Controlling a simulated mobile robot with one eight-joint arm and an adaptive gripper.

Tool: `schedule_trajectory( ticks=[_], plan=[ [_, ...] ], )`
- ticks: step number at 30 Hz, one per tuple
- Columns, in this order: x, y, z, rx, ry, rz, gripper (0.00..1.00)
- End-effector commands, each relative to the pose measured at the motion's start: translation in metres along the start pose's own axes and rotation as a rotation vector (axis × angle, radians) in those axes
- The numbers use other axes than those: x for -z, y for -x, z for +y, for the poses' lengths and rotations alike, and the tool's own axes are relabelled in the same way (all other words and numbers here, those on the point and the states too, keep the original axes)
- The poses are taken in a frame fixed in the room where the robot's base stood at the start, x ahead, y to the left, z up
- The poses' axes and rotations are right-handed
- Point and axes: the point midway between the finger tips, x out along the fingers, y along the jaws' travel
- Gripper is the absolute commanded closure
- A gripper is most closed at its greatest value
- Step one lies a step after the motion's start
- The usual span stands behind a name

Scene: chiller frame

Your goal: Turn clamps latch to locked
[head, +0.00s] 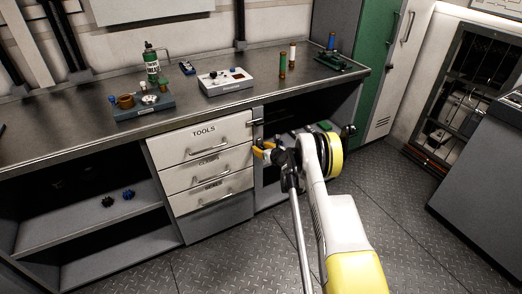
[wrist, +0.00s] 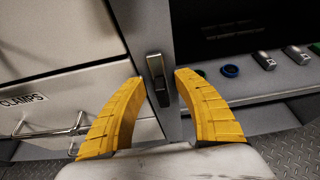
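The clamps latch is a small dark lever (wrist: 157,72) on a grey post in the wrist view, standing roughly upright in the picture. The post is right of the drawer with the CLAMPS label (wrist: 22,99). My gripper (wrist: 159,82) is open, its two yellow fingers on either side of the latch, with visible gaps and nothing held. In the head view my gripper (head: 265,151) is at the right edge of the clamps drawer (head: 205,171), and I cannot make out the clamps latch there.
The tools drawer (head: 203,140) is above, with a dark latch (head: 256,122) at its right. A lower drawer (head: 212,193) is below. Right of the post in the wrist view is a grey shelf with a blue round part (wrist: 230,71) and several small fittings. The worktop (head: 60,129) overhangs above.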

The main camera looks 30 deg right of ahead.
Motion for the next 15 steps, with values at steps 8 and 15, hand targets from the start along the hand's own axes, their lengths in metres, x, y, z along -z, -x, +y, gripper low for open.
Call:
schedule_trajectory(
  ticks=[8, 15],
  plan=[
    [-0.0006, -0.0004, -0.0002, 0.000, 0.000, 0.000, 0.74],
    [-0.0006, -0.0003, -0.0003, 0.001, 0.000, 0.000, 1.00]
  ],
)
